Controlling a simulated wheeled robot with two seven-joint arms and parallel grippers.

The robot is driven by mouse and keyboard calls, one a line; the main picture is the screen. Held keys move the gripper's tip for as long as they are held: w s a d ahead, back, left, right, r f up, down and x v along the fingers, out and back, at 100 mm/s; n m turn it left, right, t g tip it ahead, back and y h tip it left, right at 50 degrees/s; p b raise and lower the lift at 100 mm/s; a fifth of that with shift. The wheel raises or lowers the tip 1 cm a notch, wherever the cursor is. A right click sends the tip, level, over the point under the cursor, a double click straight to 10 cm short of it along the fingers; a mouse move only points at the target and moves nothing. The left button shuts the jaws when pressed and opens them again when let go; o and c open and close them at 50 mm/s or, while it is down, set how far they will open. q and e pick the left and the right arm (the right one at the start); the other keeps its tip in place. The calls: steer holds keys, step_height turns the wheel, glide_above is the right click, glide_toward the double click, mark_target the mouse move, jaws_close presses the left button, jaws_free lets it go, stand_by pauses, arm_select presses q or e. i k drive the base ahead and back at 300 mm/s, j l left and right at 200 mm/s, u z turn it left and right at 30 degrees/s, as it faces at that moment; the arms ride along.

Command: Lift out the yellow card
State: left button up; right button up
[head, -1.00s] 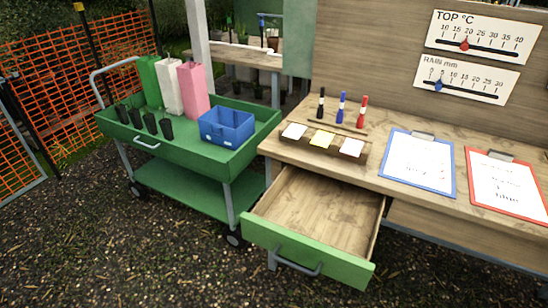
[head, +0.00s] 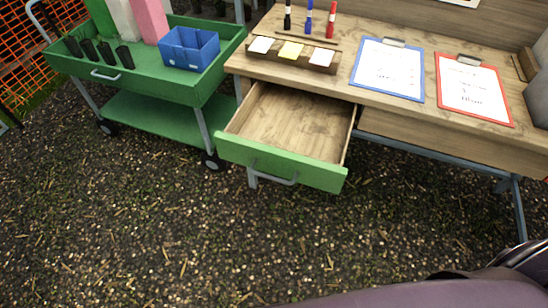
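The cards' lower parts are hidden in the holder. Neither of my grippers is in view. A grey-purple rounded part at the bottom right appears to be mine.
An empty drawer (head: 300,115) with a green front stands open below the holder. Markers stand behind the cards. A blue clipboard (head: 388,66) and a red clipboard (head: 474,92) lie to the right. A green cart (head: 150,75) with a blue bin (head: 189,47) stands left.

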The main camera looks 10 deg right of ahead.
mark_target(290, 50)
steer(key=i+j+z, duration=0.25)
steer(key=j, duration=0.35)
steer(key=i+j+z, duration=0.1)
steer(key=i+j, duration=0.15)
steer(key=i+j+z, duration=0.1)
steer(key=j, duration=0.3)
